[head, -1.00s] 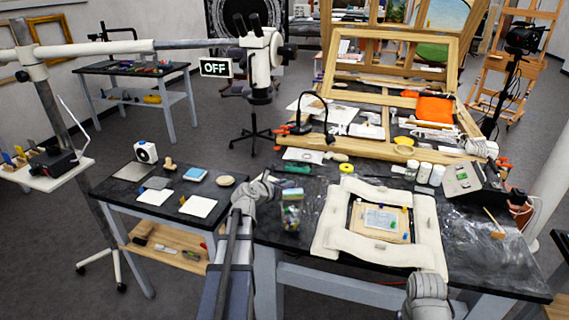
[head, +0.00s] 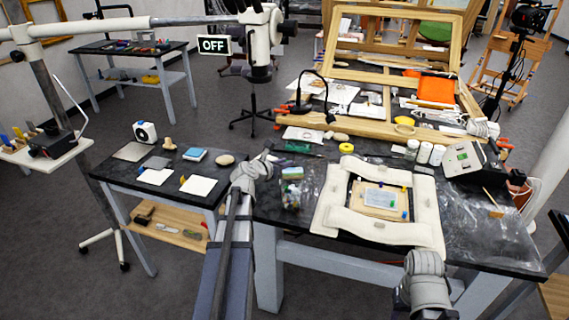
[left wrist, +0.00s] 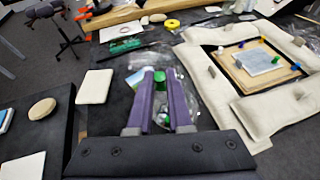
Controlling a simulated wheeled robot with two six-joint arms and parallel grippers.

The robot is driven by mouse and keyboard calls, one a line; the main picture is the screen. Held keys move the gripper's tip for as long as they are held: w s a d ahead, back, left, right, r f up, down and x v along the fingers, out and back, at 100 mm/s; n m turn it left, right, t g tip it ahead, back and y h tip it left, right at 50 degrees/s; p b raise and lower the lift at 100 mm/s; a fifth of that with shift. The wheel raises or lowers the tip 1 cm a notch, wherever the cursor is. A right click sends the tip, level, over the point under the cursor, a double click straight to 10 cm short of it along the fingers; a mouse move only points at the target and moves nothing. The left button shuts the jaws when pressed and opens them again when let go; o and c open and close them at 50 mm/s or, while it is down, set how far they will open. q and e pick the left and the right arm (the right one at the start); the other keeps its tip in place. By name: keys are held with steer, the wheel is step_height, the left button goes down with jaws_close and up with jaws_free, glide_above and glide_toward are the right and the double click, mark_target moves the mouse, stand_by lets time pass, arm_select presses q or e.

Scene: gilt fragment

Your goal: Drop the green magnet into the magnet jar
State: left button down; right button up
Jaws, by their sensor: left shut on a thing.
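My left gripper (left wrist: 164,78) has two purple fingers. A green piece, apparently the green magnet (left wrist: 171,78), shows between and behind their tips. In the head view the left gripper (head: 270,157) is above the left part of the dark worktable, and its fingers are too small to make out well. A clear container with coloured contents (head: 291,188), which may be the magnet jar, stands just to its right and nearer. Blur hides its rim. My right arm is at the bottom right, but its fingers do not show.
A white padded frame (head: 330,220) surrounds a small board (head: 378,202) with coloured magnets. A side table (head: 125,180) with white cards is at left.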

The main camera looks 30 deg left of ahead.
arm_select(q)
steer(key=shift+f+b, duration=0.3)
steer(key=shift+f, duration=0.4)
arm_select(e)
steer(key=shift+f, duration=0.6)
arm_select(q)
steer(key=shift+r, duration=0.1)
steer(key=c, duration=0.8)
jaws_free()
steer(key=shift+o, duration=0.2)
steer(key=p+v, duration=0.3)
steer(key=v, duration=0.5)
arm_select(e)
step_height(320, 180, up, 3)
arm_select(q)
steer(key=shift+w, duration=0.1)
